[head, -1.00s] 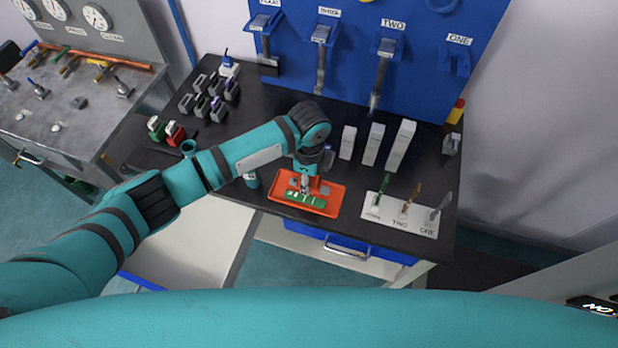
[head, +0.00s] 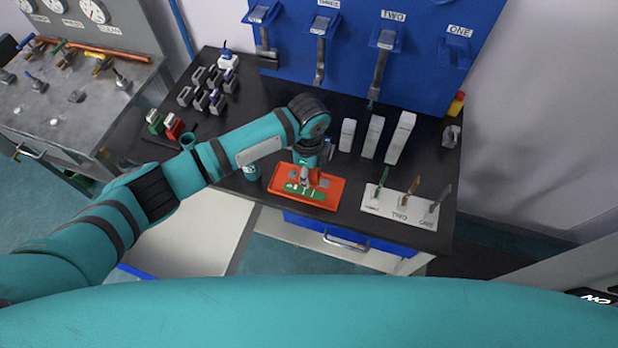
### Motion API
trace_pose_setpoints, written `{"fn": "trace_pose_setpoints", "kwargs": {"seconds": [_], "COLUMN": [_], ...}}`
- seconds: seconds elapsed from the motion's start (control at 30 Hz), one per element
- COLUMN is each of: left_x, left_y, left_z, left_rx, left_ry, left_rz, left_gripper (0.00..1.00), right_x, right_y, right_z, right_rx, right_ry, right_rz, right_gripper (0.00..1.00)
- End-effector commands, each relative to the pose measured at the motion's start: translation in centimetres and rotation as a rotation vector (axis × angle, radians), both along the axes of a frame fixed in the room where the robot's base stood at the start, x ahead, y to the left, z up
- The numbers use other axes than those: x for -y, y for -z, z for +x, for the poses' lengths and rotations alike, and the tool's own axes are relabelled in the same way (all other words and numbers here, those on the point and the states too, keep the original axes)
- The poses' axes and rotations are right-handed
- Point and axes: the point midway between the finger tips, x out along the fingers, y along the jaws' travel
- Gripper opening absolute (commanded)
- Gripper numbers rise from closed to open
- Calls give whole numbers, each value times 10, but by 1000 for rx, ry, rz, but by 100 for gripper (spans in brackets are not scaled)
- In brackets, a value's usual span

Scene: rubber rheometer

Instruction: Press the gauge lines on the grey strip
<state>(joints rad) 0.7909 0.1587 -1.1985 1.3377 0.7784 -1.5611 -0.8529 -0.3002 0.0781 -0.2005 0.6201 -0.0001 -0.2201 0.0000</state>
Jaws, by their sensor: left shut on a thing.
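An orange tray (head: 329,201) lies near the bench's front edge. A green strip (head: 297,189) with pale marks lies at its front. A small part of a grey piece (head: 325,183) shows behind it, to the right of my gripper; I cannot tell if it is the grey strip. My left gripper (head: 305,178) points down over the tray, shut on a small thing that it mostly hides. A red patch shows beside the fingers. I cannot tell whether the held thing touches a strip. My right gripper is not in view.
A white rack (head: 399,206) with several upright tools stands to the right of the tray. White blocks (head: 372,137) stand behind it. A teal cup (head: 252,171) is close to the tray's left. Several grey clamps (head: 208,90) stand at the back left.

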Motion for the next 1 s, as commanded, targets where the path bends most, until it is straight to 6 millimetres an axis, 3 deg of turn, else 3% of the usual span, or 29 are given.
{"fn": "trace_pose_setpoints", "kwargs": {"seconds": [0.13, 0.47, 1.0], "left_x": [0, 0, 0], "left_y": [0, -26, -79], "left_z": [0, 0, 1], "left_rx": [1, 2, 2], "left_ry": [0, 0, 0], "left_rz": [0, -1, -2], "left_gripper": [14, 14, 14], "right_x": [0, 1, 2], "right_y": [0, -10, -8], "right_z": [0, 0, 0], "right_rx": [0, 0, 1], "right_ry": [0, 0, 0], "right_rz": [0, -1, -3], "right_gripper": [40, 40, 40]}}
